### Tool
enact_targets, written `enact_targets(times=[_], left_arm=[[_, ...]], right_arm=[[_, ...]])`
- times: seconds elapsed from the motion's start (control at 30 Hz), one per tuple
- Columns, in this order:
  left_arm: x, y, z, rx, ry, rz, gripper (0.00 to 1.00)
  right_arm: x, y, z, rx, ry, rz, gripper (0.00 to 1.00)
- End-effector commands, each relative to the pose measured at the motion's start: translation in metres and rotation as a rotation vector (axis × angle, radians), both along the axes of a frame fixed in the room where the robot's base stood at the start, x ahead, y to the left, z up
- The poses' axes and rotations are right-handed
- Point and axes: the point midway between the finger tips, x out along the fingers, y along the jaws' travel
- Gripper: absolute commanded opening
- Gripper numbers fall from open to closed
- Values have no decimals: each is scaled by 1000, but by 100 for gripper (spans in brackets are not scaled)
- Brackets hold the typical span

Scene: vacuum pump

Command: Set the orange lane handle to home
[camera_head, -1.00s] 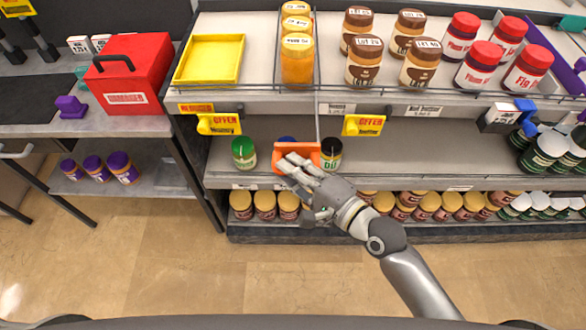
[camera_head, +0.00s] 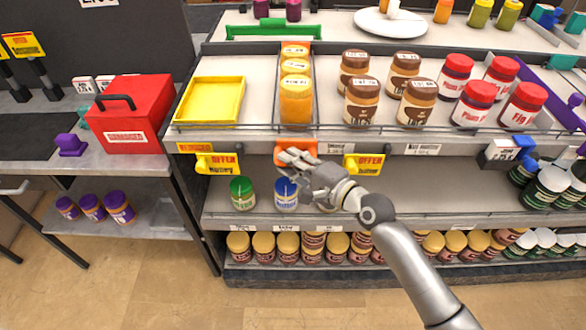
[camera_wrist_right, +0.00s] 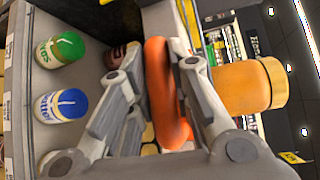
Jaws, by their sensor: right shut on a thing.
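The orange lane handle (camera_head: 297,148) sits just below the top shelf's front edge, in front of the lane of yellow-capped jars (camera_head: 296,103). My right gripper (camera_head: 291,160) is shut on the handle and hides part of it. In the right wrist view the handle (camera_wrist_right: 164,95) stands between the fingers, and an amber jar (camera_wrist_right: 240,86) is just to its right. My left gripper is not in view.
Below the handle, a green-lidded jar (camera_head: 242,194) and a blue-lidded jar (camera_head: 286,194) stand on the middle shelf. Yellow offer tags (camera_head: 216,163) and (camera_head: 363,163) flank the handle. A yellow tray (camera_head: 209,101) lies left of the lane; brown-lidded jars (camera_head: 361,103) stand right.

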Motion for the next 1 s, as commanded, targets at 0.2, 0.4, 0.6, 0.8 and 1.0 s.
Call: enact_targets(times=[0.2,0.4,0.6,0.8,1.0], left_arm=[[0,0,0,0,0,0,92],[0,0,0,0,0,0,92],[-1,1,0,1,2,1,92],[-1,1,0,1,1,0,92],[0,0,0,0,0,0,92]], right_arm=[[2,-2,1,-1,-4,-5,25],[1,-1,2,0,-5,-4,28],[0,-3,2,1,-4,-4,28],[-18,-19,4,-1,-3,-3,28],[-48,-51,9,-2,-3,-4,28]])
